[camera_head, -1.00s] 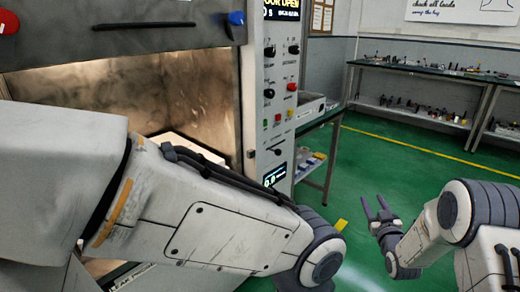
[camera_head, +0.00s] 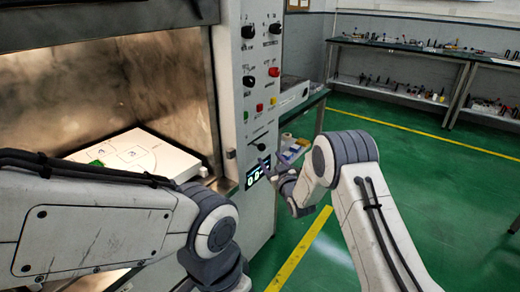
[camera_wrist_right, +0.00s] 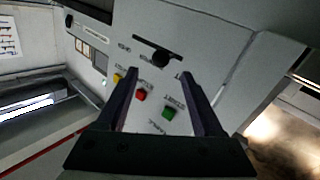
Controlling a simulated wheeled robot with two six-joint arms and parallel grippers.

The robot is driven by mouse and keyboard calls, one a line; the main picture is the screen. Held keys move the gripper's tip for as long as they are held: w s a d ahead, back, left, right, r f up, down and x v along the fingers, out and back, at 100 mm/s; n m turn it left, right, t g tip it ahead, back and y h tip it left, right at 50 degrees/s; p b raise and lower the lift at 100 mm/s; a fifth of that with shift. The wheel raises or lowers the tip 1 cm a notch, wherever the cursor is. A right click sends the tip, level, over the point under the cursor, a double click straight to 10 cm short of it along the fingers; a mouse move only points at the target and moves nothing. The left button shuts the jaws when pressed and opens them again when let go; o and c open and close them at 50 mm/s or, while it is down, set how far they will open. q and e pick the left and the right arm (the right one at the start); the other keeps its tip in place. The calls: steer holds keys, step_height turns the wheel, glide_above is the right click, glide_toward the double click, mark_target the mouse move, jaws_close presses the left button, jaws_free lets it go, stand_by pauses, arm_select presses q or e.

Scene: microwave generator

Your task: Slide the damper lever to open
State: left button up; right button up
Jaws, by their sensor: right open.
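The damper lever appears as a dark knob (camera_head: 260,146) on a short slot, low on the grey control panel, below the coloured buttons. In the right wrist view the black knob (camera_wrist_right: 160,58) shows just beyond and between my fingertips, with its dark slot behind it. I cannot tell exactly where along its travel it sits. My right gripper (camera_head: 264,168) is at the panel front, just below the lever, and partly covers the lit display (camera_head: 256,176). In the wrist view the right gripper (camera_wrist_right: 160,74) is open and empty. My left arm crosses the lower left; its gripper is out of frame.
Green (camera_wrist_right: 169,113), red (camera_wrist_right: 140,95) and yellow (camera_wrist_right: 118,78) buttons lie close to my right fingers. The open chamber holds a white slab (camera_head: 135,158). A side table (camera_head: 312,115) stands right of the panel. The green floor (camera_head: 400,170) is largely clear.

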mark_target(263, 150)
steer(key=x, duration=0.7)
steer(key=shift+w+a+f, duration=0.1)
steer(key=shift+w+a, duration=0.1)
steer(key=shift+w, duration=0.05)
jaws_close()
stand_by(1.2)
